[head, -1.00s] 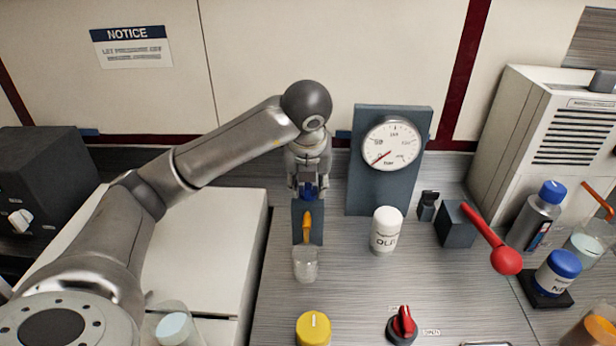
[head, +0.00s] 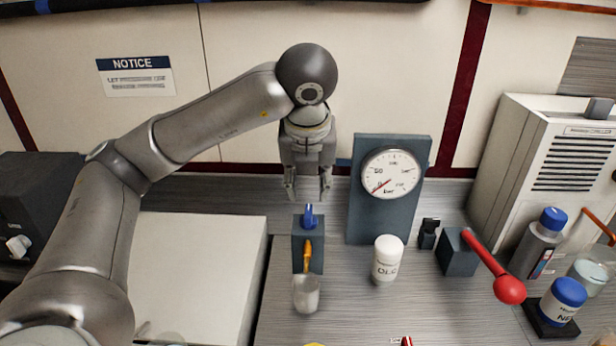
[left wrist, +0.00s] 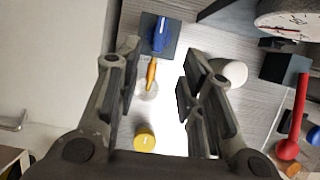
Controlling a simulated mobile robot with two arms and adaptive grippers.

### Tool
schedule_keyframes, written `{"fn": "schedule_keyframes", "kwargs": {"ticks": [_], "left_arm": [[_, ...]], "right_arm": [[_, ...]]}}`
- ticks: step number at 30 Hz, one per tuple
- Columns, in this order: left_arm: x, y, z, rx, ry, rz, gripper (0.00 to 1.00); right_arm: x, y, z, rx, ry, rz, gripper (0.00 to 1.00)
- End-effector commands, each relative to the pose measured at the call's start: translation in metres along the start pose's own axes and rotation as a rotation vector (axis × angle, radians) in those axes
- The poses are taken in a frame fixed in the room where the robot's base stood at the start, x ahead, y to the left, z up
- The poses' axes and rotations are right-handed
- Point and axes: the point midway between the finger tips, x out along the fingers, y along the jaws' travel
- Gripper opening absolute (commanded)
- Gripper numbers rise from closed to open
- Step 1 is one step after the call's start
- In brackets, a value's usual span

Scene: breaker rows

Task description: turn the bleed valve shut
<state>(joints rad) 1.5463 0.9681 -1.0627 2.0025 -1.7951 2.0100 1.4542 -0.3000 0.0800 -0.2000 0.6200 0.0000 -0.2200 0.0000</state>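The bleed valve is a grey block (head: 298,243) with a blue handle (head: 309,217) on top and an orange spout (head: 308,255) at its front. The blue handle also shows in the left wrist view (left wrist: 160,35), lying roughly in line with the spout. A clear beaker (head: 306,294) stands below the spout. My left gripper (head: 308,194) is open and empty, pointing down just above and behind the handle, apart from it. Its two fingers show spread in the left wrist view (left wrist: 160,82). My right gripper is out of view.
A dial gauge (head: 391,172) stands behind and right, its needle near the low end. A white bottle (head: 387,259) and a red lever (head: 496,268) stand to the right. A yellow knob (left wrist: 145,136) lies nearer the front. A pale box (head: 195,270) is at left.

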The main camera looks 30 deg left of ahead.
Motion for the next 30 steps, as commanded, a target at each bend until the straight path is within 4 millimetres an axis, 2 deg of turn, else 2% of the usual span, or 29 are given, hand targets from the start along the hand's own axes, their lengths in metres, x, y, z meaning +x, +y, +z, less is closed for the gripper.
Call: {"fn": "schedule_keyframes", "kwargs": {"ticks": [7, 24, 27, 30], "left_arm": [[-0.011, 0.001, 0.000, -0.001, 0.000, 0.001, 0.36], [-0.012, 0.001, 0.000, -0.001, 0.000, 0.001, 0.36], [-0.020, 0.000, 0.003, -0.001, 0.000, 0.000, 0.36], [-0.038, 0.000, 0.011, -0.001, 0.000, 0.000, 0.36]], "right_arm": [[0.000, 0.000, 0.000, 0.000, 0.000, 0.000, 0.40], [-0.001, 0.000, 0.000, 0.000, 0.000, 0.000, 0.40], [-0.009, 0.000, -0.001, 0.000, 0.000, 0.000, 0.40], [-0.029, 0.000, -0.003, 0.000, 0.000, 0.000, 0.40]]}}
